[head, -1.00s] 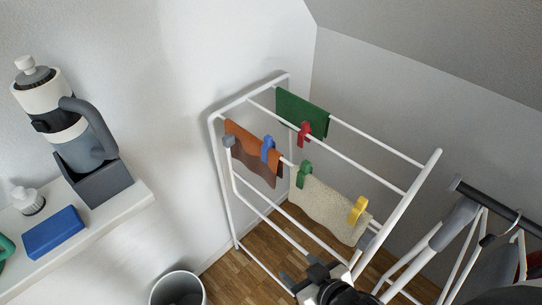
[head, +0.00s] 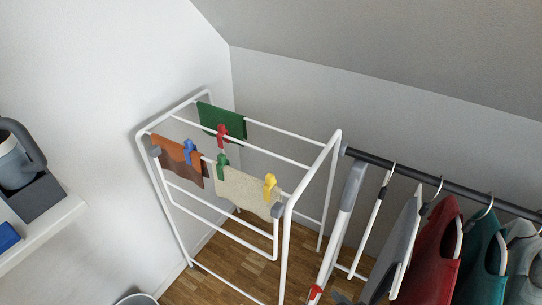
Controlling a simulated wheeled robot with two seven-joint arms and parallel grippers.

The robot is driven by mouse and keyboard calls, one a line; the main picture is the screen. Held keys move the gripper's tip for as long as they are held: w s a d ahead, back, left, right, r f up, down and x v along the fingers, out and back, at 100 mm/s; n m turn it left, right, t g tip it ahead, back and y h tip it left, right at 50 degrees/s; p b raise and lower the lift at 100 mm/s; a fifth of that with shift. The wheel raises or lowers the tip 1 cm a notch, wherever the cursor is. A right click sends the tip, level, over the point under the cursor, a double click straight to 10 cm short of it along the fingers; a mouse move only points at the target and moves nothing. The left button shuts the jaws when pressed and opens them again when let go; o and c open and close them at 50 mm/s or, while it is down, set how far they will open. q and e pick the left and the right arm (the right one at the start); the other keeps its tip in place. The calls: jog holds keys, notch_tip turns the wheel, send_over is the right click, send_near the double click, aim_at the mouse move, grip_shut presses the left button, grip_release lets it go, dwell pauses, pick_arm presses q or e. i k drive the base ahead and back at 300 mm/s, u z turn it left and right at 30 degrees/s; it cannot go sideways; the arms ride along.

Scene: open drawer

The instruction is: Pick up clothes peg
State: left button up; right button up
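Several clothes pegs sit on the white drying rack (head: 290,147) in the head view. A red peg (head: 222,135) is on a green cloth (head: 236,122) at the back. A blue peg (head: 190,151) is on a brown-orange cloth (head: 172,158). A green peg (head: 222,166) and a yellow peg (head: 269,187) are at the two ends of a cream cloth (head: 243,192). A small red object (head: 315,293) shows at the bottom edge, partly cut off; I cannot tell whether it is a peg. Neither gripper can be made out.
A dark rail (head: 400,170) with hanging clothes, including a red garment (head: 440,250), stands right of the rack. A white shelf (head: 60,228) is at the left, with a bin (head: 137,299) below. Wooden floor (head: 230,270) shows under the rack. A wall is behind.

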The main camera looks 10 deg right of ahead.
aim_at(222, 130)
jog(key=z, duration=0.85)
jog(key=k, duration=0.3)
jog(key=u, duration=3)
jog(key=i, duration=0.1)
jog(key=z, duration=2.2)
jog(key=i, duration=0.7)
jog(key=z, duration=0.05)
